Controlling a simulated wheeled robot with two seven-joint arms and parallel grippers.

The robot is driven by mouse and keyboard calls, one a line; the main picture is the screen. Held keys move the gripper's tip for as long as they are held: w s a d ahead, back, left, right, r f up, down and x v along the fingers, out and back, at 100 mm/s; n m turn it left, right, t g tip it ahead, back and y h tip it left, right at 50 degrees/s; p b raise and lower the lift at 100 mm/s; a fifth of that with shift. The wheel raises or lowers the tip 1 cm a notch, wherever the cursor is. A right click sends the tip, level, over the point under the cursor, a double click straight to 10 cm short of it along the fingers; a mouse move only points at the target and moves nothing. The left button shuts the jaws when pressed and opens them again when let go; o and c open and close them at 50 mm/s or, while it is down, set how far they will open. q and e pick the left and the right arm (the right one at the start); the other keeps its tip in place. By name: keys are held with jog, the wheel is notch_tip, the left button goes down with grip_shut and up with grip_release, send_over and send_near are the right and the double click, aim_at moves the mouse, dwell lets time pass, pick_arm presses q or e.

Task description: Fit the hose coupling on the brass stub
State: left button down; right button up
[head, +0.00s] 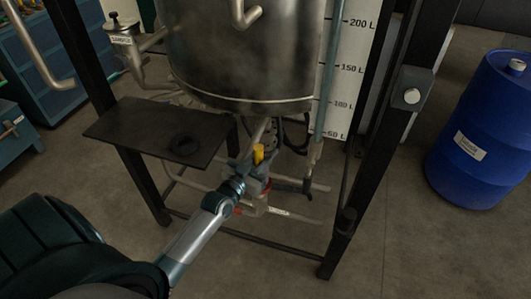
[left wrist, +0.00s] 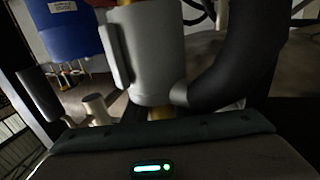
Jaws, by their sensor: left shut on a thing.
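My left gripper (head: 252,183) is below the steel vessel, amid the pipework, at the end of my left arm. In the left wrist view a light grey hose coupling (left wrist: 150,55) with a side lever stands close in front of the palm, and my left gripper is shut on it. A thick black hose (left wrist: 236,55) curves off beside its right side. A brass-coloured piece (left wrist: 160,113) shows under the coupling; I cannot tell whether it is the stub. In the head view the coupling is too small to make out. My right gripper is not in view.
The steel vessel (head: 245,55) hangs just above the gripper. Dark frame posts (head: 365,170) and low pipes surround the space. A blue drum (head: 485,130) stands far right; the floor before it is free.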

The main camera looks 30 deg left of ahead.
pick_arm(q)
jog(key=shift+s+a+f+b, duration=0.1)
jog(key=shift+f+b, duration=0.35)
jog(key=shift+f, duration=0.1)
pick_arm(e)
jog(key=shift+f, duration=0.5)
pick_arm(q)
jog(key=c, duration=1.4)
grip_release()
jog(key=shift+s+f, duration=0.1)
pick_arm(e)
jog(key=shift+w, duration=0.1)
pick_arm(q)
jog(key=shift+s+a+r+b, duration=0.15)
jog(key=shift+s+b, duration=0.35)
jog(key=shift+s, duration=3.85)
jog(key=shift+s+a+r+b, duration=0.1)
jog(key=shift+s+b, duration=0.35)
jog(key=shift+s, duration=3.9)
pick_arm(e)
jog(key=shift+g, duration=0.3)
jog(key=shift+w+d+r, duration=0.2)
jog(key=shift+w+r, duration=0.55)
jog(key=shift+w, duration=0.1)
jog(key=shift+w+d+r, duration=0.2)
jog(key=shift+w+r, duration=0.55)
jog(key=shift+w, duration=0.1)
pick_arm(q)
jog(key=shift+f, duration=0.1)
